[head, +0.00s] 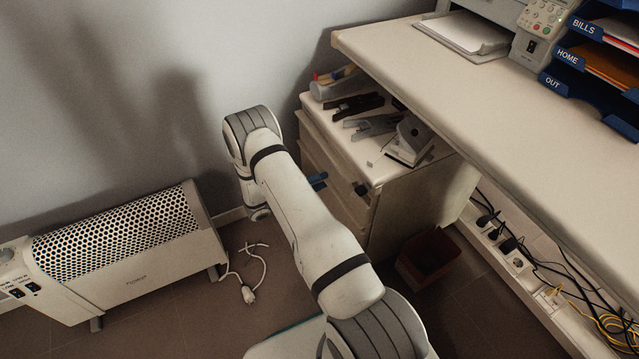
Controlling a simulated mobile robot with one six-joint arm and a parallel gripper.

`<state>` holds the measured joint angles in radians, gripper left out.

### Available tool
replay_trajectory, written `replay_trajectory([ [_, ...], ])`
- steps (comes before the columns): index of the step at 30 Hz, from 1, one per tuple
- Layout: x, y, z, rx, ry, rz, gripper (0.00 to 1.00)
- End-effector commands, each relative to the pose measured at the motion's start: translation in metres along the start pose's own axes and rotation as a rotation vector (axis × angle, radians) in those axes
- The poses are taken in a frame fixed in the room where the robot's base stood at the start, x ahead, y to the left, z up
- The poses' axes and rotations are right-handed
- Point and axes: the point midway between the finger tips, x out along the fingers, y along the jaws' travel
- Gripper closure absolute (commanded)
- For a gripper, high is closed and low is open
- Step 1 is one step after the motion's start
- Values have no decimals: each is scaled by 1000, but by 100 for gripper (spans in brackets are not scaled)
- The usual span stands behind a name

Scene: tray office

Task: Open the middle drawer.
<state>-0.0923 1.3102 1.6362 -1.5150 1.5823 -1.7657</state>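The drawer unit (425,194) is a beige cabinet beside the desk, with its drawer fronts facing left. The middle drawer (343,207) shows only in part, since my arm covers much of the fronts; I see no clear gap at it. My gripper (318,180) is mostly hidden behind my own arm. Only a small blue part shows, close in front of the drawer fronts. Whether it touches a handle or is open or shut cannot be seen. A small dark knob-like piece (361,188) shows at the upper right of the fronts.
A stapler-like tool (357,106), a hole punch (409,140) and other stationery lie on the unit. The desk (480,110) overhangs at right. A white heater (120,250) stands at left, with a white plug (248,294) on the floor. A dark red bin (428,258) and cables are at right.

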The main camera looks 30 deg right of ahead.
Motion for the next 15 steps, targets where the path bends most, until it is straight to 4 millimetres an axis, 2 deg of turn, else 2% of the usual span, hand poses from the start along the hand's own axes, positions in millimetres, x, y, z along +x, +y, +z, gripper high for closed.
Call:
replay_trajectory([
  [6, 1, 0, 0, 0, 1, 0, 73],
  [15, 1, 0, 0, 0, 1, 1, 97],
])
